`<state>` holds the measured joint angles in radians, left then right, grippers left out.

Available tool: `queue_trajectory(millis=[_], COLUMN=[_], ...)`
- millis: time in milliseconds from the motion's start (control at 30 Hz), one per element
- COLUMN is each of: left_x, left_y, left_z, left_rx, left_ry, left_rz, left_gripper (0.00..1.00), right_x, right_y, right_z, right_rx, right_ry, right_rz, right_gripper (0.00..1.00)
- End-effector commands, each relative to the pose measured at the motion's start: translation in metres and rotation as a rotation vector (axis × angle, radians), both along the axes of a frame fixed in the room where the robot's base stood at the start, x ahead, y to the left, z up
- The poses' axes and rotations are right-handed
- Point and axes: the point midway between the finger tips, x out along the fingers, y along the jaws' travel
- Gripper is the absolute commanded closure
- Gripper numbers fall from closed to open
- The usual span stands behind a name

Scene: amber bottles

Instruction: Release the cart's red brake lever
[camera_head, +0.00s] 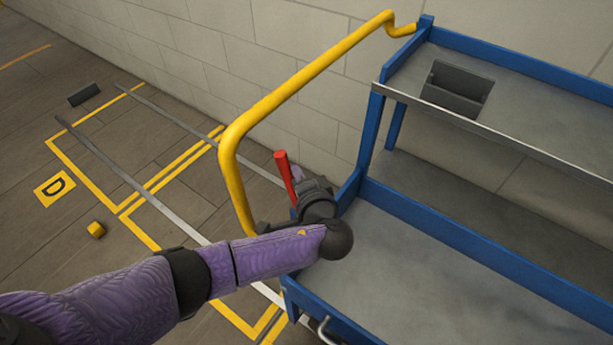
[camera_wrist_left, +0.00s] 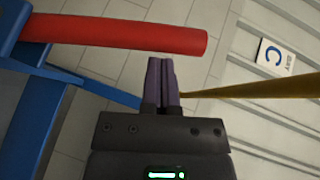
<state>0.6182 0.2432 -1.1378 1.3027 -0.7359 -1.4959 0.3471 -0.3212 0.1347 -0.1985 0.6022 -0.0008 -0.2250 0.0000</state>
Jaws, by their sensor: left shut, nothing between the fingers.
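The red brake lever (camera_head: 286,176) sticks up at the handle end of the blue cart (camera_head: 364,185), next to the yellow push handle (camera_head: 229,150). In the left wrist view the red lever (camera_wrist_left: 120,35) lies across the upper left, its free end just past the fingertips. My left gripper (camera_head: 300,176) is beside the lever, partly hidden by its own wrist in the head view. In the left wrist view its purple fingers (camera_wrist_left: 162,62) are together and empty, their tips close to the lever; I cannot tell whether they touch it. My right gripper is in neither view.
The cart has a grey lower deck (camera_head: 420,275) and a raised shelf holding a dark grey box (camera_head: 457,91). A pale brick wall (camera_head: 300,50) stands behind. The floor at left has metal rails, yellow lines, a D marker (camera_head: 54,188) and a small yellow block (camera_head: 96,229).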

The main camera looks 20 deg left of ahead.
Motion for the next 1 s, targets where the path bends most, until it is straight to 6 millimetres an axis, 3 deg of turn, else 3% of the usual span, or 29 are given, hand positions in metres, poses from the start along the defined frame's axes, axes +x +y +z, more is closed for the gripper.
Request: queue_trajectory(millis=[200,500,1000], left_x=[0.0,0.011,0.015], left_y=[0.001,0.032,0.035], left_z=[0.001,-0.001,0.003], left_rx=[-0.007,-0.23,-0.239], left_ry=[0.003,0.082,0.084], left_rz=[0.001,0.003,0.001], left_gripper=[1.0,1.0,1.0], right_x=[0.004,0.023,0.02], right_y=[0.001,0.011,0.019], right_z=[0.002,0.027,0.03], right_rx=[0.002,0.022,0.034], right_ry=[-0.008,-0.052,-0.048], right_rz=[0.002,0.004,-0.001], right_gripper=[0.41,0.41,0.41])
